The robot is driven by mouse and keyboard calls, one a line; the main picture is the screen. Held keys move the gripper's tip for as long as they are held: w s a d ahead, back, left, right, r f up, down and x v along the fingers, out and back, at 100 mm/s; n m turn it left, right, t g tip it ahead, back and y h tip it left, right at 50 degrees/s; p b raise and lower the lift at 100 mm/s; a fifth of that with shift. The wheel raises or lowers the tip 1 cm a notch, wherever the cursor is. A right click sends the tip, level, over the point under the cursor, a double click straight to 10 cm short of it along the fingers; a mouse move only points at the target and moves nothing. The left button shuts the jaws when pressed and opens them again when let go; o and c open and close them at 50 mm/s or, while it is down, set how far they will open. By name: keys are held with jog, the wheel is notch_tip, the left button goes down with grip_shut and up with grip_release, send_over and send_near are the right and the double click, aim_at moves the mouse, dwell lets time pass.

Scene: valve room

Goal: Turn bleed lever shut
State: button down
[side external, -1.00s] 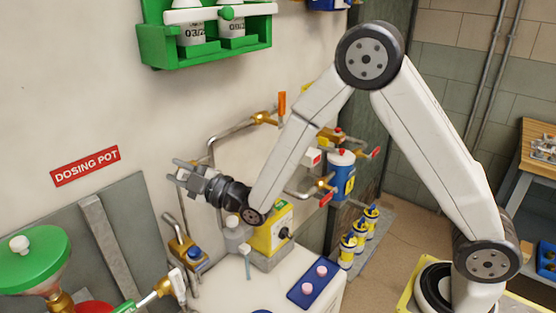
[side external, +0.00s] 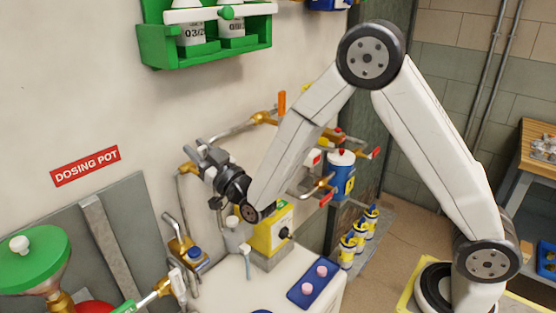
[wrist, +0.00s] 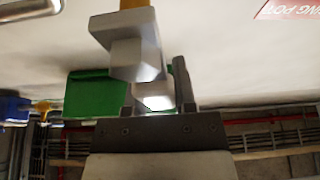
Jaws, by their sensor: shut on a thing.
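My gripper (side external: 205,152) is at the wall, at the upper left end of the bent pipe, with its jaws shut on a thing. The jaws hide most of what they hold; I take it to be the bleed lever. A brass valve fitting (side external: 187,168) shows just left of the jaws, on the pipe. In the wrist view my gripper (wrist: 160,85) has grey fingers, and a yellow-orange piece (wrist: 136,4) shows beyond them at the top edge. Which grey part there is finger and which is lever is hard to tell.
A green rack (side external: 208,50) with bottles hangs above. A yellow box (side external: 268,236) and a blue tray (side external: 312,285) sit below on the white top. A brass valve with an orange handle (side external: 282,102) is to the right. A green-lidded funnel (side external: 35,255) stands lower left.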

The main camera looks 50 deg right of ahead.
jog(key=shift+d+m+h, duration=0.35)
jog(key=shift+m+h, duration=0.05)
jog(key=shift+m, duration=0.3)
jog(key=shift+c, duration=2.1)
grip_release()
jog(key=v, duration=0.7)
jog(key=shift+s+f, duration=0.2)
jog(key=shift+s, duration=0.15)
jog(key=shift+w, duration=0.1)
